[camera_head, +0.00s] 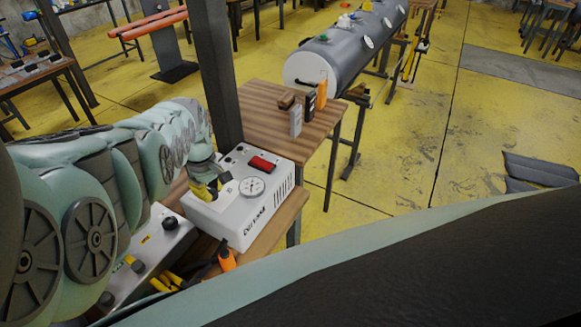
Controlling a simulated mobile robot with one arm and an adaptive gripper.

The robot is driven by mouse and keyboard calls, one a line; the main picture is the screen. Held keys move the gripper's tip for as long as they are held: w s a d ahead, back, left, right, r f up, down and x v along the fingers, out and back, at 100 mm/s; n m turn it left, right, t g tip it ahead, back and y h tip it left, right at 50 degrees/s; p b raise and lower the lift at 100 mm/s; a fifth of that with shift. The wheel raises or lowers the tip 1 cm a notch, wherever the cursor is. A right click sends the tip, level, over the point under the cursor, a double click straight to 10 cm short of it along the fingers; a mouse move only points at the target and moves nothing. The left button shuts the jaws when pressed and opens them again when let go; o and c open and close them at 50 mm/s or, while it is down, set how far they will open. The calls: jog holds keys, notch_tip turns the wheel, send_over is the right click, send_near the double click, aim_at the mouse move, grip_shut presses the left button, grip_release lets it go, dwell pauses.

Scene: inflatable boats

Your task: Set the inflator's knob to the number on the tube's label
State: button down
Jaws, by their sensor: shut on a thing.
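The inflator is a white box (232,218) with a round gauge (252,186), a red switch (263,163) and vent slots on its side. It sits on a wooden surface. My gripper (206,189) points down over the left part of its top, with yellow at the fingertips. It is shut at the place of the knob, which the fingers hide, so its setting cannot be read. The grey tube (335,62) lies behind on a stand, with white round patches on its side. No number on a label is readable from here.
A wooden table (262,100) behind the inflator holds small upright blocks, grey (296,122) and orange (323,88). A dark post (217,70) rises close behind my gripper. A panel with black knobs (150,245) is at left. Yellow floor at right is mostly open.

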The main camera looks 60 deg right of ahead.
jog(key=shift+w+m, duration=0.1)
jog(key=shift+m, duration=0.2)
jog(key=m, duration=0.3)
jog(key=shift+b, duration=0.35)
jog(key=m, duration=0.5)
jog(key=shift+b, duration=0.35)
jog(key=m+b, duration=0.1)
jog(key=m, duration=0.3)
jog(key=shift+f, duration=0.1)
jog(key=shift+d+m+b, duration=0.1)
jog(key=shift+m+b, duration=0.85)
jog(key=shift+m, duration=0.55)
jog(key=c, duration=0.9)
grip_release()
jog(key=shift+c, duration=0.2)
